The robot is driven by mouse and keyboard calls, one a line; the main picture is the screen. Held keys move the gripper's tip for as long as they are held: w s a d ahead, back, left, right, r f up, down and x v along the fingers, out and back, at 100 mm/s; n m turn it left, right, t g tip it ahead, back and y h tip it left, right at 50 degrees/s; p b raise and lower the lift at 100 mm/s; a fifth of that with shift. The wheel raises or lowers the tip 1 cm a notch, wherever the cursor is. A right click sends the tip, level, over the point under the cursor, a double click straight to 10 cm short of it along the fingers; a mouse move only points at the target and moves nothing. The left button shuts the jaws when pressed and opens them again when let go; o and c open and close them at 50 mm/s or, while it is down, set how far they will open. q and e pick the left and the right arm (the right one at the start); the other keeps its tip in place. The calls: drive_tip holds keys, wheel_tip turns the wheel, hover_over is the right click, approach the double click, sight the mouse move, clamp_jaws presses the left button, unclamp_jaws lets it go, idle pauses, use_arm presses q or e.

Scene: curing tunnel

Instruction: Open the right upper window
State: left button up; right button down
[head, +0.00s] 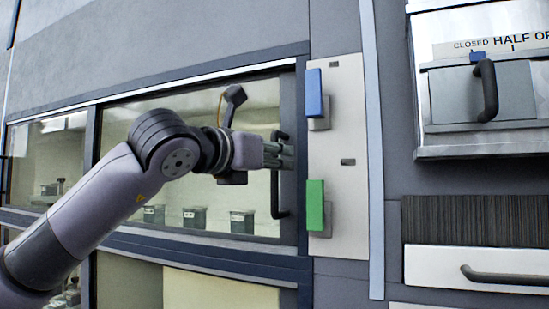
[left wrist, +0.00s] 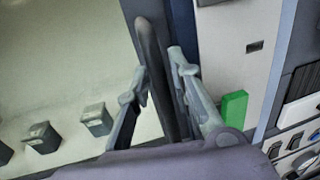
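The right upper window (head: 120,118) is a wide glass pane in a dark blue frame. It appears shut, with its right edge against the frame post. Its upright black bar handle (head: 275,200) is near that right edge and also shows in the left wrist view (left wrist: 149,40). My left gripper (head: 284,150) is at the upper half of the handle. In the left wrist view its two fingers (left wrist: 158,68) stand apart, one on each side of the bar, with a gap visible on the left side. My right gripper is not in view.
Right of the window is a pale panel (head: 345,150) with a blue block (head: 313,93) and a green block (head: 315,205). Farther right are a metal hatch with a black handle (head: 487,90) and a white drawer (head: 430,265). Several small grey containers (head: 193,217) stand behind the glass.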

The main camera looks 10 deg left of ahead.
use_arm(q)
clamp_jaws()
idle(0.6)
